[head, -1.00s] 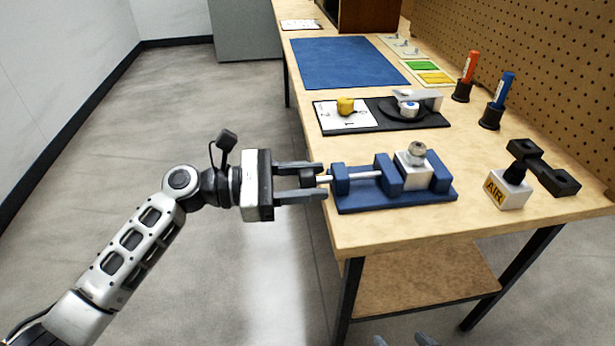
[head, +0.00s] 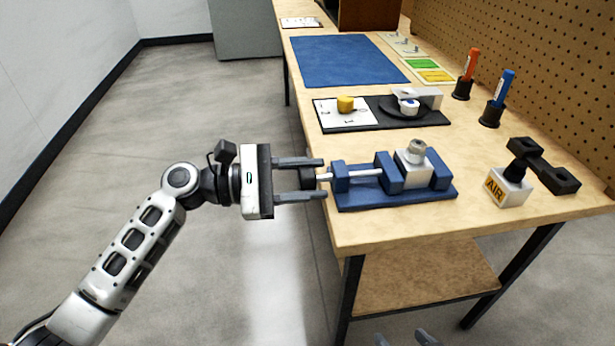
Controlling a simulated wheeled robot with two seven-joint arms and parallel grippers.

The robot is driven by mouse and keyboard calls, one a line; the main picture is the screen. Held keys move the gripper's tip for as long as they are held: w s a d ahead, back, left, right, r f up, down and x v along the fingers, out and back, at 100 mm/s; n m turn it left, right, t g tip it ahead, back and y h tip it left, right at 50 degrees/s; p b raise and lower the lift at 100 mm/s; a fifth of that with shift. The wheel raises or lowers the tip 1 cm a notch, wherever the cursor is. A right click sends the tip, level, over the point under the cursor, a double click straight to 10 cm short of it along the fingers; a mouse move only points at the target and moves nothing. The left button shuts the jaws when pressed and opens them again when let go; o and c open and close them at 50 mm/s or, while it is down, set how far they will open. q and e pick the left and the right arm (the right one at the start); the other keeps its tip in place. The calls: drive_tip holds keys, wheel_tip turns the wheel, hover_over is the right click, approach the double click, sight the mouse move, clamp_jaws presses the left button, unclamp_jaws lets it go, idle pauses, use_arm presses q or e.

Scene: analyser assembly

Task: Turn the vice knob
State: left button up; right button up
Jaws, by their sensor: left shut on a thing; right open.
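The blue vice (head: 400,194) lies near the table's front left edge, its screw rod (head: 362,173) pointing left. Its dark knob (head: 308,178) sticks out past the table edge. My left gripper (head: 318,178) comes from the left with its two fingers around the knob, shut on it. A pale block with a metal fitting (head: 414,163) sits between the vice jaws. My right gripper (head: 407,338) shows only its fingertips at the bottom edge, apart, open and low in front of the table.
On the table stand an AIR block (head: 507,188) with a black piece, a black board (head: 425,118) with a yellow knob (head: 345,105), orange (head: 468,67) and blue (head: 503,90) tools in holders, and a blue mat (head: 345,62). A pegboard (head: 540,70) bounds the right.

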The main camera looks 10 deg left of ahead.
use_arm(q)
drive_tip(key=o, duration=1)
drive_tip(key=shift+a, duration=0.1)
drive_tip(key=v, duration=1.6)
drive_tip(key=shift+r, duration=0.1)
